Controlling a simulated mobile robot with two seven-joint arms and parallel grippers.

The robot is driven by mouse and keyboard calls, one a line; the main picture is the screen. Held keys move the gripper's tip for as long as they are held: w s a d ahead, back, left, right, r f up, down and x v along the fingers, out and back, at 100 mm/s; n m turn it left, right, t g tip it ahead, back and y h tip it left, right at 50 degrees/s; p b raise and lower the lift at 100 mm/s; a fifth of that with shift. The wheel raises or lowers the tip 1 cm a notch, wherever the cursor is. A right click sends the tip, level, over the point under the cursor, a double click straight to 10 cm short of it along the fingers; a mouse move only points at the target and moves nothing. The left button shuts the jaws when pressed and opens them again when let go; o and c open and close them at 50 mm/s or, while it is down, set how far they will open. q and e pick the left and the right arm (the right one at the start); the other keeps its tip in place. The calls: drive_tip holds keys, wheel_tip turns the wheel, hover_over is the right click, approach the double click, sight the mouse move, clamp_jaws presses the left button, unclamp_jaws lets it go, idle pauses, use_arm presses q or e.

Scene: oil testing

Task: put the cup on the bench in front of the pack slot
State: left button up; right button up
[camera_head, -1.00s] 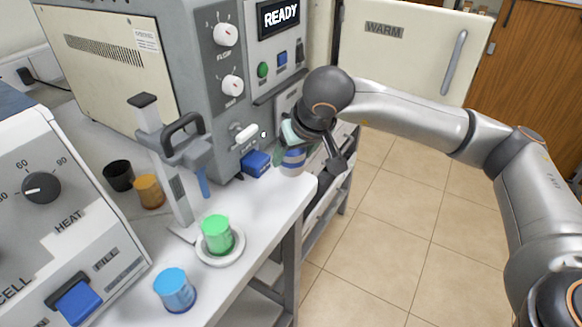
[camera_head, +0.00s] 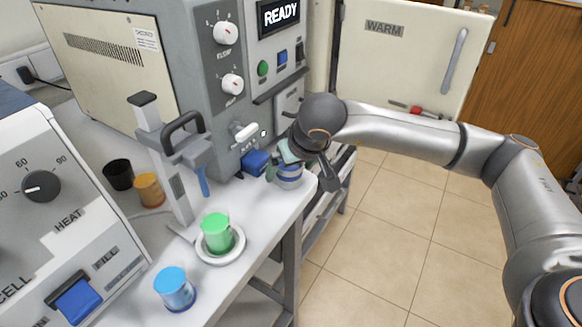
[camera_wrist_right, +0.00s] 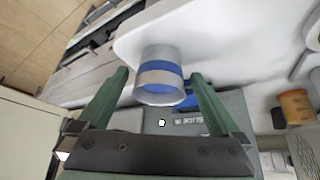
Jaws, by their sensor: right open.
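The cup (camera_head: 289,180) is pale grey with a blue band. It stands on the white bench (camera_head: 262,220) near its right front corner, partly covered by my right gripper in the head view. In the right wrist view the cup (camera_wrist_right: 160,68) is between the two green fingers of my right gripper (camera_wrist_right: 160,82), with a gap on each side. The gripper (camera_head: 284,158) is open around it. A blue block (camera_head: 255,162) on the grey machine, just left of and behind the cup, lies by a label too small to read. My left gripper is out of view.
A green cup (camera_head: 216,232) sits on a white dish (camera_head: 232,255), with a blue cup (camera_head: 174,288) in front. Bench right of the dish is clear.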

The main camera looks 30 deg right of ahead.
drive_tip(key=shift+r, duration=0.3)
drive_tip(key=v, duration=1.1)
drive_tip(key=shift+s+r+p, duration=0.2)
drive_tip(key=shift+r+p, duration=0.1)
drive_tip(key=shift+p, duration=0.1)
